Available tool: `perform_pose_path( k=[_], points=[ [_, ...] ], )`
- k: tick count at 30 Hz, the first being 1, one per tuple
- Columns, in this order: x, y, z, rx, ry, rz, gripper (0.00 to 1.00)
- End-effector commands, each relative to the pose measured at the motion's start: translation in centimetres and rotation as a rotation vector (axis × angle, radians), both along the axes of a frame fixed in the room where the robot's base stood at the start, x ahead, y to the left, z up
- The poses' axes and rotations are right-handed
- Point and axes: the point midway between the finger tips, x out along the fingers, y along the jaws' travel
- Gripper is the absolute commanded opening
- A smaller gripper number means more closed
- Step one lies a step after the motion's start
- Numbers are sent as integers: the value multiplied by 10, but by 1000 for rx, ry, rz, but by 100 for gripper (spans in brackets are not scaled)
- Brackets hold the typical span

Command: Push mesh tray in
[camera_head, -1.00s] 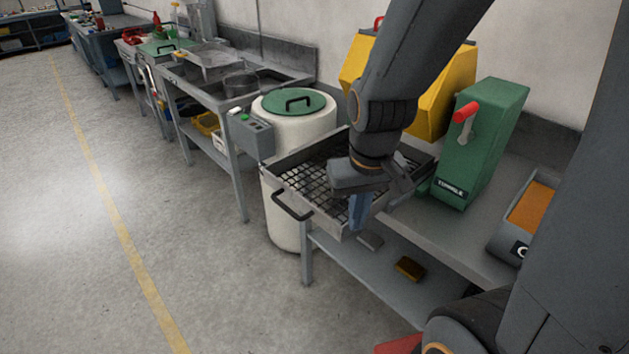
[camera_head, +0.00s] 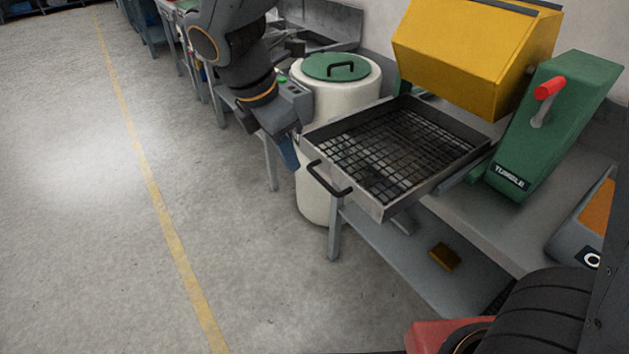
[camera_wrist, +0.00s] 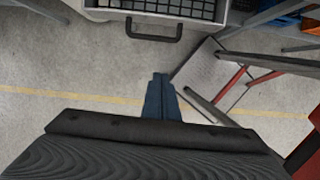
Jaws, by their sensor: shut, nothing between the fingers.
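The mesh tray (camera_head: 390,150) is a grey metal frame with a dark wire grid. It sticks out from the bench toward the aisle, below the yellow drum. Its black handle (camera_head: 322,182) is on the front wall, facing the aisle. In the wrist view the handle (camera_wrist: 153,36) and part of the tray's grid (camera_wrist: 175,8) show at the top. My gripper (camera_head: 290,160) is shut and empty, pointing down in front of the tray, left of the handle in the head view and apart from it. Its closed blue fingers (camera_wrist: 160,85) show in the wrist view.
A yellow tumbler drum (camera_head: 470,50) and green TUMBLE housing (camera_head: 550,120) with a red-tipped lever stand behind and right of the tray. A white barrel with a green lid (camera_head: 335,67) stands left of it. A brown block (camera_head: 444,256) lies on the lower shelf. The aisle floor is open.

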Motion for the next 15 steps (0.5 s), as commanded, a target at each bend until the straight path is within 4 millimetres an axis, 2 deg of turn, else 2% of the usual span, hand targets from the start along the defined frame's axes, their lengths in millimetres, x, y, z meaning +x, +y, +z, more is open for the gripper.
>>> perform_pose_path(
  k=[5, 15],
  points=[
    [1, 2, -10, -13, 5, 38, 0],
    [10, -14, -70, -13, 7, 34, 0]
  ],
)
